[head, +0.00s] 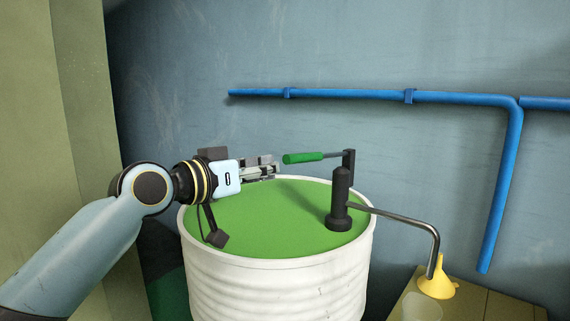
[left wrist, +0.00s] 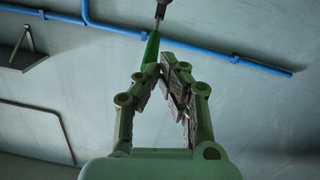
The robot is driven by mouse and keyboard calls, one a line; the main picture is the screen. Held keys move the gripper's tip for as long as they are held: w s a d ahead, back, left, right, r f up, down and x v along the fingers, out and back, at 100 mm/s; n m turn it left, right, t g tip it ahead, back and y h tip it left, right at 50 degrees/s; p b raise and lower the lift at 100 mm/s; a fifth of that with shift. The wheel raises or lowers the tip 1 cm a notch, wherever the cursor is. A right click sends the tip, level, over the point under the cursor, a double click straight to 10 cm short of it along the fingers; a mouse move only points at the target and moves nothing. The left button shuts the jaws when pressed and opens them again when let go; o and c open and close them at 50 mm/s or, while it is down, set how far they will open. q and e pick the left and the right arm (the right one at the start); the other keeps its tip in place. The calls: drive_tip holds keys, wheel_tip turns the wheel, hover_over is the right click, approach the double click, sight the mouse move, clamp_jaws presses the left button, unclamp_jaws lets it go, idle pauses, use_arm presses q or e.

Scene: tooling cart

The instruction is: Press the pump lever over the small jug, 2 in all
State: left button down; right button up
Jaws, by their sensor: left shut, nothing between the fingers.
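The pump (head: 340,202) is a black upright body on the green top of a white drum. Its lever has a green grip (head: 302,157) pointing left and stands about level, above the drum top. A bent metal spout (head: 430,236) runs right and down to a yellow funnel (head: 437,284). A pale, see-through vessel (head: 421,308), perhaps the small jug, is cut off below the funnel. My left gripper (head: 275,169) is shut and empty, just left of the green grip. In the left wrist view the green grip (left wrist: 151,50) shows beyond the fingertips (left wrist: 160,72); contact cannot be told. My right gripper is not in view.
The white drum (head: 275,280) stands in the middle with a broad green top (head: 270,225). Blue pipes (head: 350,95) run along the wall behind. A wooden surface (head: 485,303) lies at lower right. Olive panels (head: 60,120) stand at the left.

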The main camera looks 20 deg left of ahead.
use_arm(q)
drive_tip(key=v, duration=0.4)
drive_tip(key=shift+s+r, duration=0.1)
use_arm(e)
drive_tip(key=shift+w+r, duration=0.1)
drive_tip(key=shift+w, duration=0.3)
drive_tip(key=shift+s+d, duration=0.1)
